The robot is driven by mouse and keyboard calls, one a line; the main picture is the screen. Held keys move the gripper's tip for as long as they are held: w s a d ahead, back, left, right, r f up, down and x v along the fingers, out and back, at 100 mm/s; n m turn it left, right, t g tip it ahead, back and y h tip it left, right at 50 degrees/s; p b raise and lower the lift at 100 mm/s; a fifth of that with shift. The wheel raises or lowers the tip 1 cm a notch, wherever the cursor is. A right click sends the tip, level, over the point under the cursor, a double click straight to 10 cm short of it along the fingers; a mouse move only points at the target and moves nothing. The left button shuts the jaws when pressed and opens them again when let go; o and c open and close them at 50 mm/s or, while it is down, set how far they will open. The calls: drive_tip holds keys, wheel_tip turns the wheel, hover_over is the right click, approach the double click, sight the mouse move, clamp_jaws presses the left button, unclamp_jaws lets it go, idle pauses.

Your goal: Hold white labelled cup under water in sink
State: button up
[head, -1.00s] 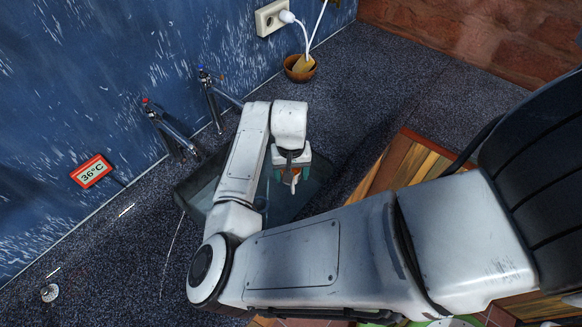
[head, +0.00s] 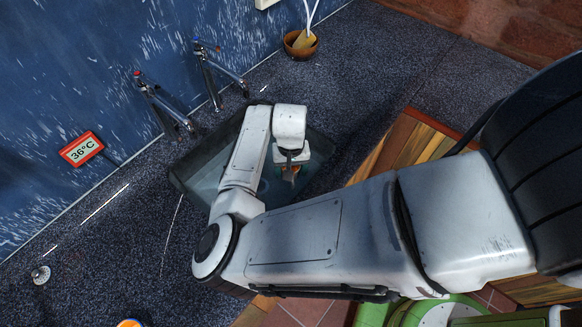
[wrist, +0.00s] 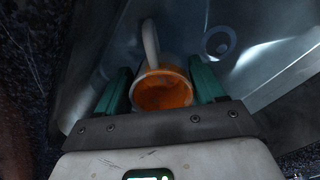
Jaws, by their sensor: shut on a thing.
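The cup (wrist: 162,90) shows in the wrist view between my gripper's fingers, with a pale rim, an orange inside and a white handle pointing up in the picture. No label is readable. My gripper (wrist: 165,86) is shut on the cup, with a green finger on each side. In the head view my gripper (head: 291,157) is over the sink (head: 181,184), and only a small orange part of the cup shows below it. The wrist view shows the grey basin and round drain (wrist: 220,42) beyond the cup. My arm hides part of the sink.
A red-marked tap (head: 163,107) and a blue-marked tap (head: 219,72) stand at the back edge of the sink. No water stream is clearly visible. A red display (head: 82,149) reads 36°C. A brown bowl (head: 300,46) stands on the dark counter behind.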

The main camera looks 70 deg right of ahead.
wheel_tip(320, 180, down, 4)
drive_tip(key=b, duration=0.3)
drive_tip(key=shift+f, duration=0.1)
drive_tip(key=shift+f+b, duration=1.6)
drive_tip(key=shift+f, duration=0.9)
drive_tip(key=shift+r, duration=0.1)
idle(0.7)
wheel_tip(320, 180, up, 12)
drive_tip(key=p, duration=1.1)
wheel_tip(320, 180, up, 8)
